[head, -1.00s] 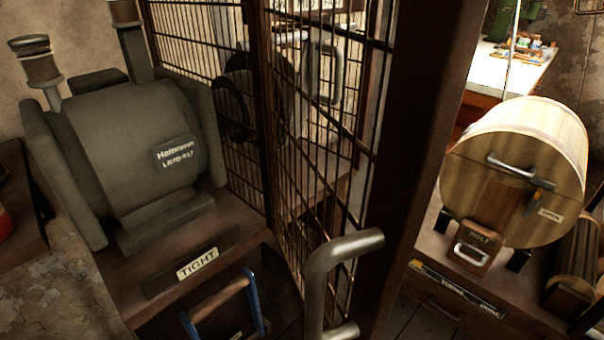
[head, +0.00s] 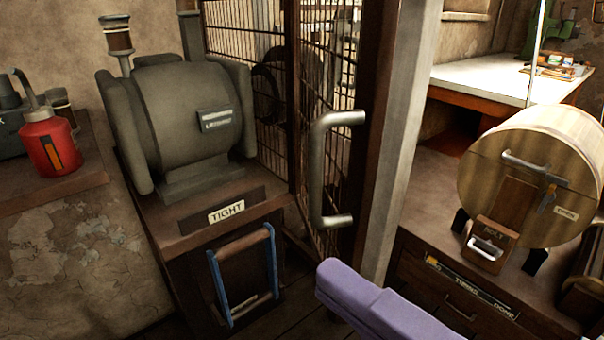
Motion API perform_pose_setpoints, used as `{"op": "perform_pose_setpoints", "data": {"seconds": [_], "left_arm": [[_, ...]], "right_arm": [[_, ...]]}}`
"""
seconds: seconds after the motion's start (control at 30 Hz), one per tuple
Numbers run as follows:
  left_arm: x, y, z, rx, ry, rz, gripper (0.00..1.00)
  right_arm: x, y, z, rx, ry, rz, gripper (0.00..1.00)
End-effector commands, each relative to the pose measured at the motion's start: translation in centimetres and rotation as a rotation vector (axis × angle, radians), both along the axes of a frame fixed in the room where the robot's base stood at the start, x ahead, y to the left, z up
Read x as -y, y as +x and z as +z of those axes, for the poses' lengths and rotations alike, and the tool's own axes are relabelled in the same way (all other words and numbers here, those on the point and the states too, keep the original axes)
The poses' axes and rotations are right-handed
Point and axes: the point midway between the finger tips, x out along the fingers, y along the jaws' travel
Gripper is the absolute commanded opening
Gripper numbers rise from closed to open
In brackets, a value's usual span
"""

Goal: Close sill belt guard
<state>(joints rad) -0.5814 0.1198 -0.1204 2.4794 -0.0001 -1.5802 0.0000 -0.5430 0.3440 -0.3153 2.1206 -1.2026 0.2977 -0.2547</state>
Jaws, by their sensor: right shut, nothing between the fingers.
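The belt guard (head: 325,75) looks to be the dark-framed wire mesh panel in the middle of the head view. It stands at an angle to another mesh panel behind the motor, its near edge towards me. A grey metal D-shaped handle (head: 319,172) sits upright on this near edge. Whether the panel touches any latch cannot be seen. My right gripper (head: 333,281), purple, comes in from the lower right, below the handle and apart from it. It is shut and empty. My left gripper is not in view.
A grey motor (head: 180,115) sits on a brown stand with a TIGHT label (head: 226,211) and a blue-sided handle frame (head: 242,275). A red can (head: 50,145) is at left. A wooden drum (head: 535,175) stands on a cabinet (head: 455,290) at right. A white-topped table (head: 490,75) is behind.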

Motion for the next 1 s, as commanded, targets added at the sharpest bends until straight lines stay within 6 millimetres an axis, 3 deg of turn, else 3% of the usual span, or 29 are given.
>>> {"op": "perform_pose_setpoints", "data": {"seconds": [0.17,0.4,0.5,0.63,1.0], "left_arm": [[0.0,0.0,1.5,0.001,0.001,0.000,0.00],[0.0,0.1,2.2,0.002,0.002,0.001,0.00],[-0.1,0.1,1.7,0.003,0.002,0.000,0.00],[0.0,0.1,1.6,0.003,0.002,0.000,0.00],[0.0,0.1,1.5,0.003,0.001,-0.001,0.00]], "right_arm": [[-2.5,2.8,0.7,0.004,0.004,0.000,0.00],[-5.7,6.6,0.4,0.002,0.004,-0.002,0.00],[-3.6,7.0,0.0,0.000,0.000,-0.004,0.00],[-2.4,7.5,0.0,0.000,0.001,-0.003,0.00],[-1.7,7.7,0.1,-0.001,0.004,-0.003,0.00]]}}
